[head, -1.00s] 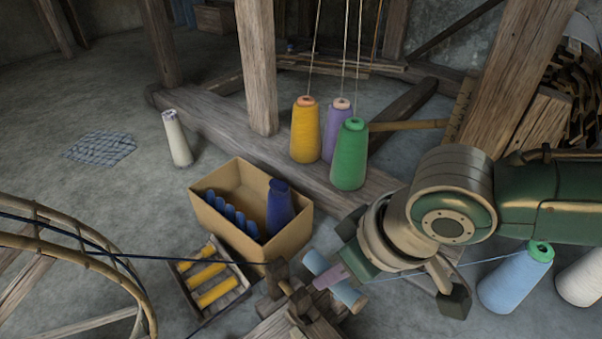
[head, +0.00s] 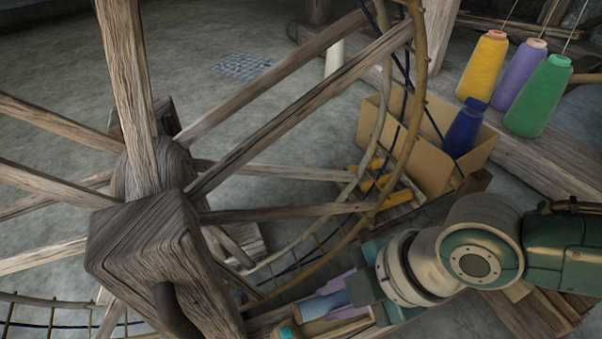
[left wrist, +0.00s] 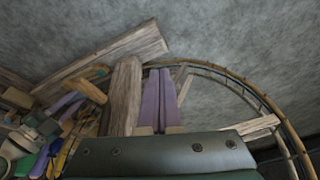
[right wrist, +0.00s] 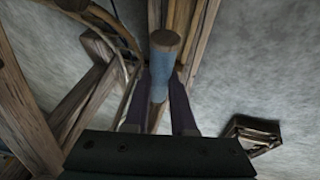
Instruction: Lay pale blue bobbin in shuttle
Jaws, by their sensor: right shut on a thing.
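The pale blue bobbin (head: 324,305) is between the purple fingers of my right gripper (head: 338,302), low in the middle of the head view. The right wrist view shows the bobbin (right wrist: 160,75) gripped between both fingers, its brown end facing away from the gripper. My left gripper (left wrist: 159,98) shows only in its own wrist view; its purple fingers lie close together with nothing seen between them. I cannot make out the shuttle with certainty; wooden parts lie under and around the bobbin.
A large spoked wooden wheel (head: 290,110) fills the left and centre of the head view, close to my right gripper. A cardboard box (head: 420,159) holds a dark blue cone (head: 465,128). Yellow (head: 482,68), purple and green cones stand behind at the right.

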